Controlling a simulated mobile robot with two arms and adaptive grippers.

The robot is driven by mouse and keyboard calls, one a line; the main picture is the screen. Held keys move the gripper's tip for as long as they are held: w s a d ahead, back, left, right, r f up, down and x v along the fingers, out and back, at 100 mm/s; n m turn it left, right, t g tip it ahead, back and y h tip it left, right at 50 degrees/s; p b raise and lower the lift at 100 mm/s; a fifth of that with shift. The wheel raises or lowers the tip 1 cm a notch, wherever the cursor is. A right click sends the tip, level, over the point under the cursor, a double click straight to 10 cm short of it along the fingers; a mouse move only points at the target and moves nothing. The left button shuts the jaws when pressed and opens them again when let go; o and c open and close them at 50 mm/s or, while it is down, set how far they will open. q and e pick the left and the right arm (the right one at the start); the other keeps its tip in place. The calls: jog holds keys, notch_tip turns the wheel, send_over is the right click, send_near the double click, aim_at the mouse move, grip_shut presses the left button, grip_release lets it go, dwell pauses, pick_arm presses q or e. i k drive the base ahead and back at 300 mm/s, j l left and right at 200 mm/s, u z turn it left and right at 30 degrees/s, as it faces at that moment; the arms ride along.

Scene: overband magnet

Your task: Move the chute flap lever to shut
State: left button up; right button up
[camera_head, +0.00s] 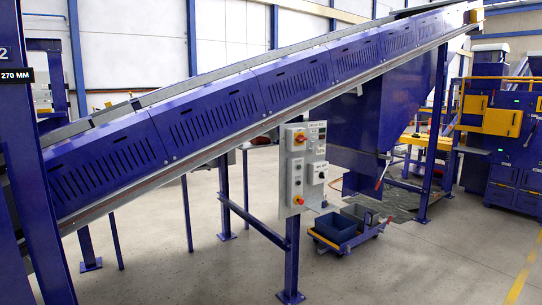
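A large blue chute (368,125) hangs below the upper part of the inclined blue conveyor, right of centre in the head view. A small lever with a red end (379,184) sticks out at the chute's lower right, slanting down to the left. It is small and far off, so I cannot read any open or shut marking beside it. I cannot tell the flap itself apart from the chute. Neither of my grippers is in view.
A grey control box (305,168) with red knobs stands on a blue post (291,262) in front of the chute. A blue cart with bins (335,228) sits on the floor below. Blue conveyor legs (225,200) stand left. The grey floor (400,275) at front right is clear.

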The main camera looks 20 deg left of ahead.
aim_at(354, 160)
jog(key=u, duration=0.25)
jog(key=i+z, duration=0.1)
jog(key=i, duration=0.5)
jog(key=i+l+z, duration=0.1)
jog(key=i, duration=0.55)
jog(key=i+z, duration=0.1)
jog(key=i, duration=0.5)
jog(key=i+j+z, duration=0.1)
jog(key=i, duration=0.5)
jog(key=i+j, duration=0.1)
jog(key=i, duration=0.55)
jog(key=i+j+z, duration=0.15)
jog(key=i, duration=0.45)
jog(key=i+z, duration=0.3)
jog(key=i, duration=0.75)
jog(key=i+j+u, duration=0.1)
jog(key=i+u, duration=0.35)
jog(key=i, duration=0.55)
